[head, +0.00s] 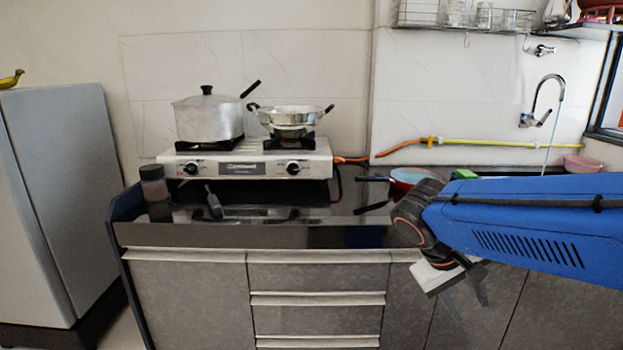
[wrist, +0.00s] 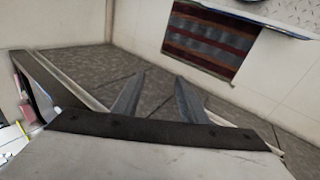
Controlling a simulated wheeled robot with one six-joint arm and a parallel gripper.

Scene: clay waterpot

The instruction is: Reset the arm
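My arm reaches in from the right in the head view, blue with a dark wrist. My gripper (head: 467,300) hangs at its end, in front of the grey cabinet doors and below the counter edge. Its two dark fingers point downward. In the wrist view the two fingers of my gripper (wrist: 160,95) stand apart with nothing between them. No object is in the gripper.
The black counter (head: 330,212) holds a two-burner stove (head: 245,160) with a lidded pot (head: 208,115) and a pan (head: 290,120). A dark jar (head: 153,183) stands at its left. A fridge (head: 60,200) is far left. A striped mat (wrist: 208,42) shows in the wrist view.

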